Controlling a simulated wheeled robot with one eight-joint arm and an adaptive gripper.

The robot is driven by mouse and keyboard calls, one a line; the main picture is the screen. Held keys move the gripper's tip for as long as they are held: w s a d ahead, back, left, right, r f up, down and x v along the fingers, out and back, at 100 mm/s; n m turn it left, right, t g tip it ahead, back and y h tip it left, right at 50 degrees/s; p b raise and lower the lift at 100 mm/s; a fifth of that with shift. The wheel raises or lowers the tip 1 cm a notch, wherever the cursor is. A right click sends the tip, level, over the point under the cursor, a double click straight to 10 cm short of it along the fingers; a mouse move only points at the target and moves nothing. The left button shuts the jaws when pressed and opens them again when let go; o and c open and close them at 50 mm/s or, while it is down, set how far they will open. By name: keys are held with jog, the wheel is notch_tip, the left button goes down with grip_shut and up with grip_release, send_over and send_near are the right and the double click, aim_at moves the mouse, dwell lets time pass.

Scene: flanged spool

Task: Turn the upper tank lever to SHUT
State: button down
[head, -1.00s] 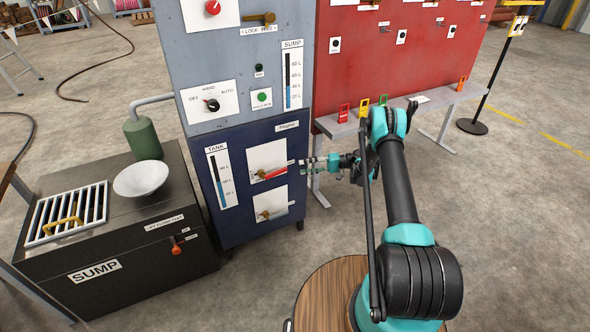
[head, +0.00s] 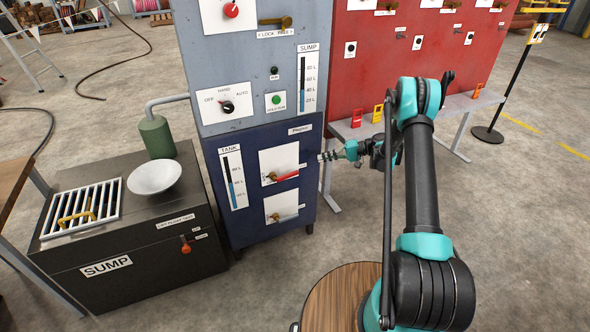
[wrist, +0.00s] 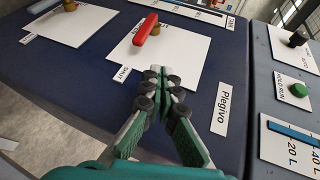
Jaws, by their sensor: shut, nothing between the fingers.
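The upper tank lever (head: 287,176) has a red handle on a brass pivot, on the upper white plate of the dark blue panel. Its handle points right in the head view, tilted slightly. The red handle (wrist: 146,28) also shows in the wrist view, beyond my fingertips and apart from them. A SHUT label (wrist: 122,74) sits at the plate's edge in the wrist view. My gripper (head: 322,156) is at the panel's right edge, level with the top of that plate. In the wrist view my gripper (wrist: 163,78) is shut and empty, fingertips together.
A lower plate (head: 282,207) carries another lever. The tank gauge (head: 233,178) is left of the plates, and a Plegivo label (head: 300,129) is above. The black sump box (head: 130,235) stands left. A grey bench (head: 450,108) stands right behind my arm.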

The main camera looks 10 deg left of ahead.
jog(key=s+d+r+m+t+h, duration=0.1)
jog(key=s+d+r+h, duration=0.15)
jog(key=s+r, duration=0.3)
jog(key=s+d+r+t+h, duration=0.1)
jog(key=s+d+r+h, duration=0.15)
jog(key=s+r, duration=0.35)
jog(key=s+d+r+t+h, duration=0.15)
jog(key=s+d+h, duration=0.3)
jog(key=s, duration=0.55)
jog(key=s+d+r+t+h, duration=0.1)
jog(key=s+d+r+h, duration=0.25)
jog(key=s+d, duration=0.45)
jog(key=n, duration=0.6)
send_over(292, 173)
jog(key=s, duration=0.3)
notch_tip(292, 173, down, 8)
jog(key=r, duration=0.1)
jog(key=x, duration=0.4)
jog(key=d+x, duration=0.1)
jog(key=x, duration=0.3)
jog(key=s+x, duration=0.1)
jog(key=x, duration=0.3)
jog(key=shift+d+f, duration=0.15)
jog(key=shift+f, duration=1.05)
jog(key=shift+d+f, duration=0.1)
